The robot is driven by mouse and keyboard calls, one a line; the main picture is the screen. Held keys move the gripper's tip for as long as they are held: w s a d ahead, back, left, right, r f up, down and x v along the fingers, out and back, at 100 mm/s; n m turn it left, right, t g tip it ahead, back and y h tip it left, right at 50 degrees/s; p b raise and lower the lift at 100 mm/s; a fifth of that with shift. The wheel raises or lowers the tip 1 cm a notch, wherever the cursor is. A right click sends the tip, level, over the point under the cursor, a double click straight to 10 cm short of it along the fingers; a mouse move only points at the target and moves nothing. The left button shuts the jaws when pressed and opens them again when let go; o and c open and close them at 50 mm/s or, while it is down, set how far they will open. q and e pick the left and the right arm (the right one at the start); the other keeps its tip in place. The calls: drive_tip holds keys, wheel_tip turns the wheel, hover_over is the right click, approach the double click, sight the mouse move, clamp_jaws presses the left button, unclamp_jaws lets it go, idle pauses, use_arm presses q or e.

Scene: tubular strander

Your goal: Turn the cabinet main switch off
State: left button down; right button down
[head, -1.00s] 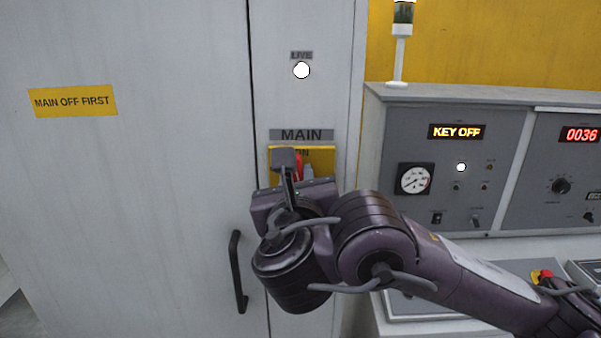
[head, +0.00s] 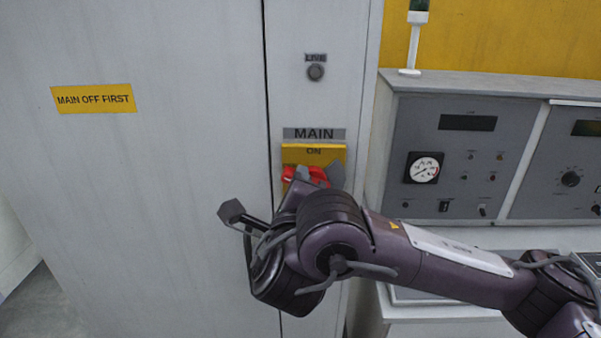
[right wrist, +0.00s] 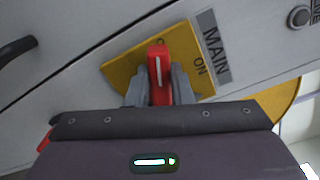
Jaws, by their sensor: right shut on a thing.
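The red main switch handle (head: 291,174) is on the yellow plate (head: 314,153) marked ON, under the MAIN label (head: 314,133) on the cabinet. My right gripper (head: 316,178) is at the handle and hides much of it and the lower plate. In the right wrist view, the red handle (right wrist: 158,72) sits between the two grey fingers of my right gripper (right wrist: 158,84), which is shut on it. The handle lies sideways, roughly along the direction of the MAIN lettering. The LIVE lamp (head: 316,72) above is dark. My left gripper is not in view.
A grey control console (head: 450,160) with dark displays stands to the right. A black door handle (right wrist: 16,47) is near the switch. A yellow MAIN OFF FIRST sign (head: 93,99) is on the left door. The floor at lower left is clear.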

drive_tip(key=shift+a+f+n+p, duration=0.15)
drive_tip(key=shift+n+p, duration=0.2)
drive_tip(key=shift+n, duration=0.4)
drive_tip(key=shift+d+f+n+p, duration=0.1)
drive_tip(key=shift+f+n+p, duration=0.15)
drive_tip(key=shift+n, duration=0.55)
drive_tip(key=shift+a+f+n+p, duration=0.1)
drive_tip(key=shift+n+p, duration=0.3)
drive_tip(key=shift+n, duration=0.35)
drive_tip(key=shift+f, duration=0.1)
drive_tip(key=c, duration=1.3)
unclamp_jaws()
drive_tip(key=s, duration=0.8)
drive_tip(key=shift+w, duration=0.1)
